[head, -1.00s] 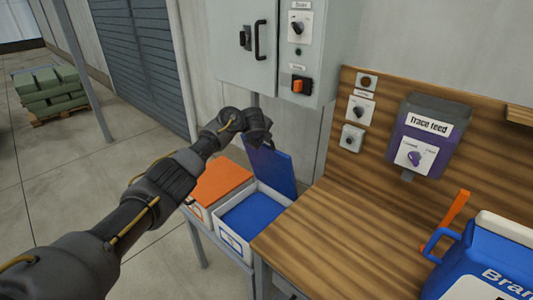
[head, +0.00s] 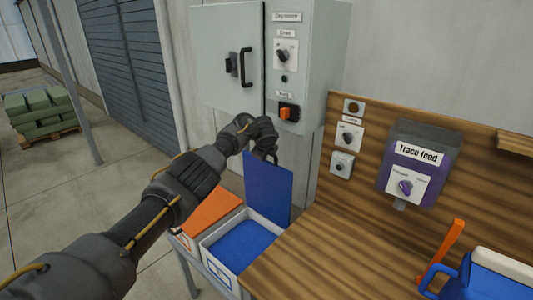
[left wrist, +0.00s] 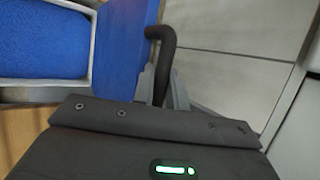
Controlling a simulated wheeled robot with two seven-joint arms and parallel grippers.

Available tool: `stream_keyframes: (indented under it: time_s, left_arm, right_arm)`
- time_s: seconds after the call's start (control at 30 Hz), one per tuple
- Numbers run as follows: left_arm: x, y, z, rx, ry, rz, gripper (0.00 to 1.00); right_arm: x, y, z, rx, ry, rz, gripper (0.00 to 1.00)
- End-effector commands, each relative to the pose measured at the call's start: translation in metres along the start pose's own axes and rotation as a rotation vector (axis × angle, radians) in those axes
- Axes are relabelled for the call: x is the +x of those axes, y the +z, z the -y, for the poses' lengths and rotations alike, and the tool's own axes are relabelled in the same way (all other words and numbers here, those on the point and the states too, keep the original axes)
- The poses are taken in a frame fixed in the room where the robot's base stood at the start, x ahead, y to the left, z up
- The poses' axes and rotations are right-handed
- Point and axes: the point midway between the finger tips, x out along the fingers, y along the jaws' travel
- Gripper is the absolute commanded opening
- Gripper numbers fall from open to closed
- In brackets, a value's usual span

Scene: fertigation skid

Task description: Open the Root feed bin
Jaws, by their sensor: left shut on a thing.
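A white bin (head: 209,251) with blue contents stands left of the wooden bench. Its blue lid (head: 268,192) is raised and stands roughly upright at the bin's back edge. The label on the bin's front is too small to read, so I cannot confirm its name. My left gripper (head: 268,152) is at the lid's top edge, shut on the lid's dark handle. The left wrist view shows the dark bent handle (left wrist: 161,48) between the fingers (left wrist: 160,86), beside the blue lid (left wrist: 122,45). My right gripper is not in view.
A neighbouring bin has a closed orange lid (head: 210,212). A grey control cabinet (head: 222,60) hangs behind the lid. The wooden bench (head: 320,262) is at the right, with a purple Trace feed hopper (head: 414,165) and a blue jug (head: 475,280). Open floor lies to the left.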

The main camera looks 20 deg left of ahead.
Motion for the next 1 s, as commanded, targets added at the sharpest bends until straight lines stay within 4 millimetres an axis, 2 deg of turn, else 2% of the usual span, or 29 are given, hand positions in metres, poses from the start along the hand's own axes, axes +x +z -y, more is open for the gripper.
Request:
stream_keyframes:
  time_s: [0.17,0.2,0.37,0.77,0.87,1.0]
  left_arm:
    - [0.000,0.001,0.000,-0.001,0.001,0.002,0.00]
    - [0.000,0.001,0.000,-0.001,0.001,0.002,0.17]
    - [0.000,0.001,0.000,-0.001,0.001,0.001,0.36]
    - [-0.003,-0.001,-0.001,0.001,0.001,-0.004,0.36]
    - [-0.012,-0.002,-0.001,0.001,0.001,-0.006,0.36]
    - [-0.035,0.000,-0.001,0.000,-0.005,-0.002,0.36]
  right_arm:
    - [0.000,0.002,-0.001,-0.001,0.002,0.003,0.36]
    - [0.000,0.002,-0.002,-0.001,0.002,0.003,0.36]
    - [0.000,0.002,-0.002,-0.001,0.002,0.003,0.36]
    - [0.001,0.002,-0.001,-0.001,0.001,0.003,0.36]
    - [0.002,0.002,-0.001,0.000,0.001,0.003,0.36]
    - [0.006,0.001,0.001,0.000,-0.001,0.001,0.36]
